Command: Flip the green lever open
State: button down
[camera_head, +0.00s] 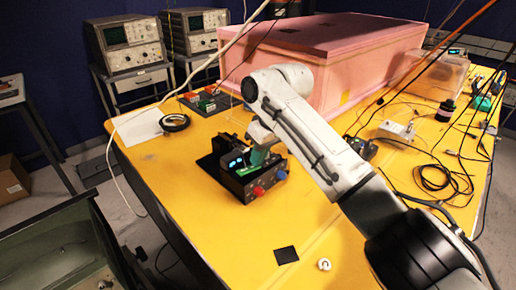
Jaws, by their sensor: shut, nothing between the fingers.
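A black box (243,184) sits on the yellow table, with a small lit display and red and blue knobs on its front. Green parts (246,170) show on the box's upper side beside the display. The green lever cannot be told apart clearly from these parts at this size. My gripper (261,145) points down at the top rear of the box, right at the green parts. It is shut with nothing held. It hides part of the box's top, and I cannot tell whether it touches the lever.
A pink foam enclosure (325,50) stands behind the box. A second device with red and green parts (207,101) and a roll of black tape (174,122) lie at the back left. Cables (440,178) clutter the right side. The table's front left is clear.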

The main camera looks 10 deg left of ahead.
jog(key=shift+s+a+r+p, duration=0.3)
jog(key=shift+s+a+p, duration=0.25)
jog(key=shift+p, duration=0.35)
jog(key=shift+d, duration=0.1)
jog(key=r+p, duration=0.4)
jog(key=shift+w+d, duration=0.15)
jog(key=shift+w, duration=0.05)
jog(key=shift+w+d+r, duration=0.2)
jog(key=shift+r, duration=0.15)
jog(key=d+b+v, duration=0.1)
jog(key=v, duration=0.8)
jog(key=shift+w+d+f, duration=0.2)
jog(key=shift+w, duration=0.5)
